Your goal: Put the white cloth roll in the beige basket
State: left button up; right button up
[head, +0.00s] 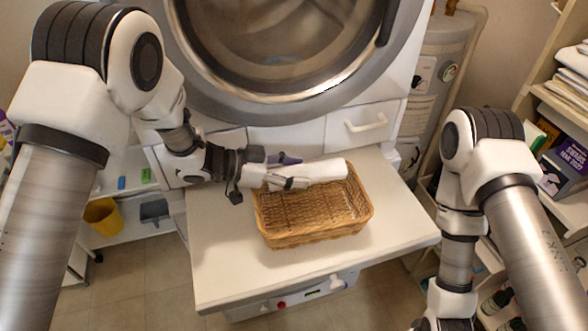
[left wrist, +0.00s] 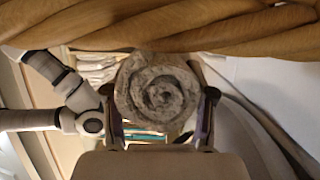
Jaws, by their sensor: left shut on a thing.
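The white cloth roll (head: 318,171) is held sideways by my left gripper (head: 285,172), over the back part of the beige basket (head: 315,237). In the left wrist view the roll's spiral end (left wrist: 157,92) shows between the two fingers of my left gripper (left wrist: 160,110), which is shut on it. The wicker basket stands on the white pull-out shelf and looks empty where its inside shows. The basket's woven rim (left wrist: 200,30) crosses the top of the left wrist view, close to the roll. My right arm is at the right of the head view; its gripper is out of frame.
The white pull-out shelf (head: 225,265) has free room left and right of the basket. A washing machine (head: 285,50) stands behind it, with a drawer handle (head: 367,124) near the basket. Shelves with folded cloths (head: 570,85) are at the right; a yellow bucket (head: 103,217) is lower left.

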pick_arm(q)
jog(key=shift+s+d+f, duration=0.1)
jog(key=shift+s+f, duration=0.05)
jog(key=shift+f, duration=1.25)
pick_arm(e)
jog(key=shift+r, duration=0.2)
pick_arm(q)
jog(key=shift+f, duration=0.1)
jog(key=o, duration=1.2)
jog(key=shift+c, duration=0.2)
